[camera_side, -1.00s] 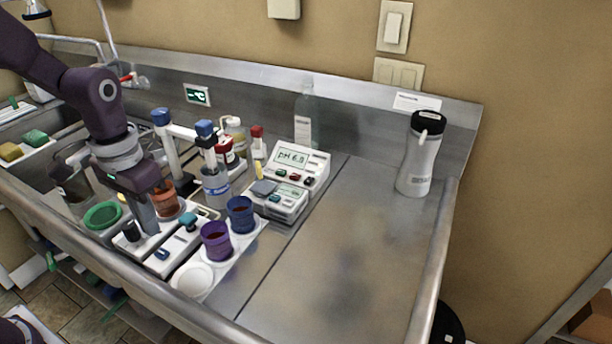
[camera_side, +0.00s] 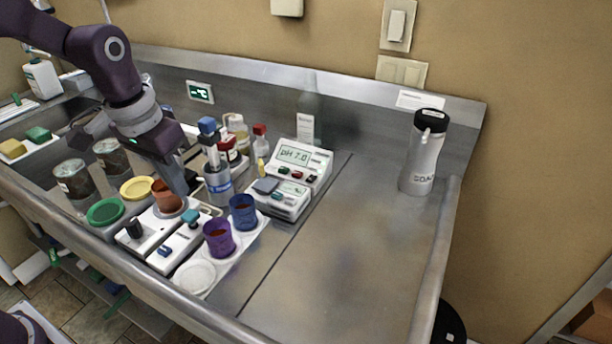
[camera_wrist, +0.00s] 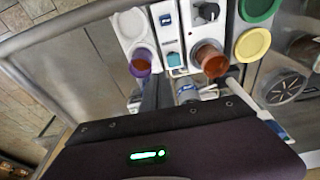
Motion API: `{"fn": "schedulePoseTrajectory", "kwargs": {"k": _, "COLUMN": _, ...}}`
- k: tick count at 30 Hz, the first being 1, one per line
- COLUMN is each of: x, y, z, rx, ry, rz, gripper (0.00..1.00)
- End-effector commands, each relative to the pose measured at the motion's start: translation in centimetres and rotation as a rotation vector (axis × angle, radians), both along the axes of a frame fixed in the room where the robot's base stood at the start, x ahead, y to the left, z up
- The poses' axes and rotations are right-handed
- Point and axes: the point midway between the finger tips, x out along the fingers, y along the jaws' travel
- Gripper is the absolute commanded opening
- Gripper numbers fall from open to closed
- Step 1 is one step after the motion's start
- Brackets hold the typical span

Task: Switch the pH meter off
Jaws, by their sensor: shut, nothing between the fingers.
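The pH meter (camera_side: 318,164) is a white box with a sloped front near the back wall, in the middle of the side view. Its lit display (camera_side: 294,156) reads "pH 7.0". Below the display are a green button (camera_side: 284,170), a red button (camera_side: 297,174) and a dark button (camera_side: 311,178). My gripper (camera_side: 182,190) is shut and empty, pointing down by the orange-brown cup (camera_side: 166,198). It is well to the left of the meter, with the blue-topped probe stand between them. I cannot make out the meter in the wrist view.
A smaller white device (camera_side: 291,207) with a grey pad stands just in front of the meter. Purple (camera_side: 219,240) and blue (camera_side: 243,214) cups stand nearer the front. A blue-capped probe stand (camera_side: 217,185) is left of the meter. The steel counter right of it is clear up to a bottle (camera_side: 423,155).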

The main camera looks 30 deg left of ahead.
Motion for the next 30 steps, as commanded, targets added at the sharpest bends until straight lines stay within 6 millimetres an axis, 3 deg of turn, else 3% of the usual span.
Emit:
{"fn": "schedulePoseTrajectory", "kwargs": {"k": 9, "x": 9.5, "y": -6.9, "z": -1.9, "rx": -0.024, "ry": -0.437, "rz": 0.000, "gripper": 0.00}}
{"fn": "schedulePoseTrajectory", "kwargs": {"k": 15, "x": 14.1, "y": -11.5, "z": 0.0, "rx": -0.010, "ry": -0.844, "rz": 0.017, "gripper": 0.00}}
{"fn": "schedulePoseTrajectory", "kwargs": {"k": 18, "x": 14.7, "y": -12.8, "z": 1.6, "rx": 0.004, "ry": -1.001, "rz": 0.017, "gripper": 0.00}}
{"fn": "schedulePoseTrajectory", "kwargs": {"k": 20, "x": 14.8, "y": -12.4, "z": -1.1, "rx": 0.010, "ry": -0.989, "rz": 0.021, "gripper": 0.00}}
{"fn": "schedulePoseTrajectory", "kwargs": {"k": 22, "x": 14.8, "y": -12.4, "z": -2.4, "rx": 0.007, "ry": -0.992, "rz": 0.023, "gripper": 0.00}}
{"fn": "schedulePoseTrajectory", "kwargs": {"k": 30, "x": 14.9, "y": -12.4, "z": -3.2, "rx": 0.002, "ry": -0.997, "rz": 0.025, "gripper": 0.00}}
